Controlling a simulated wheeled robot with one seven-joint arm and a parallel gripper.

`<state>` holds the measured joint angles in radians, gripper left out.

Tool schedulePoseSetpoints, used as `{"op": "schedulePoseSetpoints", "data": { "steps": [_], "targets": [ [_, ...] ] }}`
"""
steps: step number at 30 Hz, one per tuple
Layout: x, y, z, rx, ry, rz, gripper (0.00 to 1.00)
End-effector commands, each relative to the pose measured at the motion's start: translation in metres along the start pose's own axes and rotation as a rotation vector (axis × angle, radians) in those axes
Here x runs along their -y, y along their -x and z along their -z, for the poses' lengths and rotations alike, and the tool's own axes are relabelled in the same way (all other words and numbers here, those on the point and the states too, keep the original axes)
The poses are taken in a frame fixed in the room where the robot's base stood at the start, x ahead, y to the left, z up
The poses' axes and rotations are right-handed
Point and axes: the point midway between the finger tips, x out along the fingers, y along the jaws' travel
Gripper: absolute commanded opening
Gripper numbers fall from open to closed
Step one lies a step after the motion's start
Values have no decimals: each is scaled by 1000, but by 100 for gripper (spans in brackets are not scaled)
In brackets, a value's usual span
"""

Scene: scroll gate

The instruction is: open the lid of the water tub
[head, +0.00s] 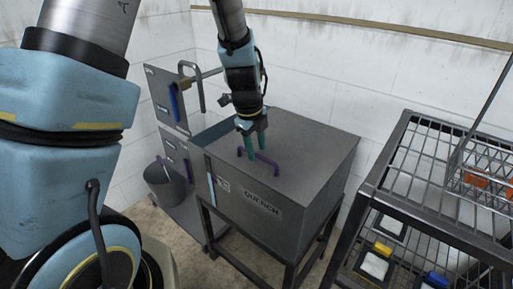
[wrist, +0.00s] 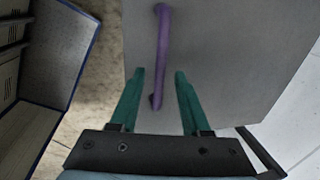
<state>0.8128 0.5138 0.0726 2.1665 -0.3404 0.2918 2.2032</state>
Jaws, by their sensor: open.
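The water tub (head: 268,222) is a grey metal box marked QUENCH on a dark stand in the middle of the head view. Its flat grey lid (head: 310,146) covers most of the top. A purple bar handle (head: 262,163) stands on the lid; it also shows in the wrist view (wrist: 162,50). My gripper (head: 251,155) is above the lid at the handle, fingers pointing down. In the wrist view its green fingers (wrist: 156,78) are apart, with the handle's near end between them in the picture. I cannot tell whether they touch it.
A dark wire rack (head: 400,195) with trays stands close on the right. Grey panels (head: 168,98) with a blue handle, a bent pipe (head: 201,92) and a bucket (head: 165,185) are on the left. A white wall is behind the tub.

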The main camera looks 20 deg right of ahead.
Motion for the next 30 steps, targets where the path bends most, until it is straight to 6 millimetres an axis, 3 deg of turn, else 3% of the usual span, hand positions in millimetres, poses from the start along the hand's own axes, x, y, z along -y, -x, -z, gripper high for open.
{"op": "schedulePoseSetpoints", "data": {
  "steps": [12,24,30],
  "targets": [
    [0,-8,0,1,1,1,47],
    [0,-8,0,1,1,1,2],
    [0,-8,0,1,1,1,0]
  ]
}}
